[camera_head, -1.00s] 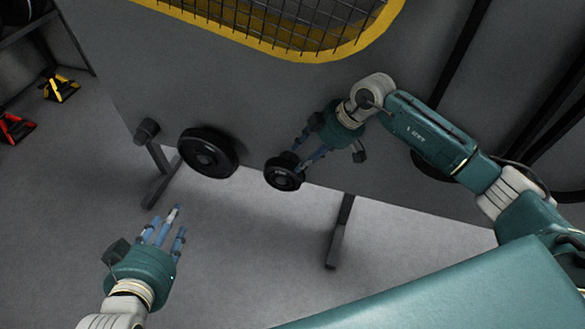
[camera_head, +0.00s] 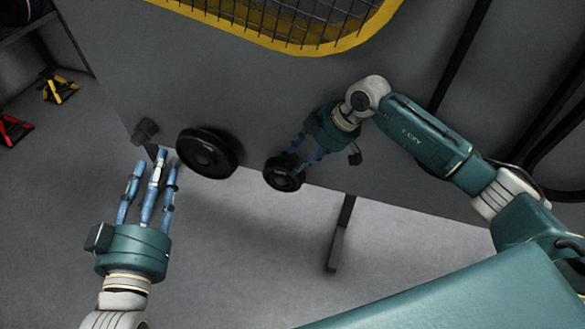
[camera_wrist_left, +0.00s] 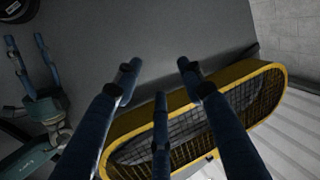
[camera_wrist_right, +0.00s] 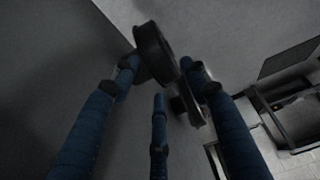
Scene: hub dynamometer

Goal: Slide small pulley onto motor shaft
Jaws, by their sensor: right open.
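The smaller black pulley (camera_head: 284,172) is at the lower edge of the grey panel in the head view. My right gripper (camera_head: 305,155) is open, its fingertips close beside that pulley; contact cannot be told. In the right wrist view a black disc (camera_wrist_right: 155,53) shows between the fingertips of my right gripper (camera_wrist_right: 166,75). A larger black wheel (camera_head: 207,152) is left of the small pulley. My left gripper (camera_head: 150,185) is open and empty, left of and below the larger wheel. The left wrist view shows empty space between its fingers (camera_wrist_left: 160,80). I cannot make out a motor shaft.
The grey panel (camera_head: 250,95) carries a yellow-framed mesh guard (camera_head: 290,25). A dark cylindrical part (camera_head: 145,131) is at its left corner. A support leg (camera_head: 340,235) stands below on open floor. Red (camera_head: 14,129) and yellow (camera_head: 60,87) items lie far left.

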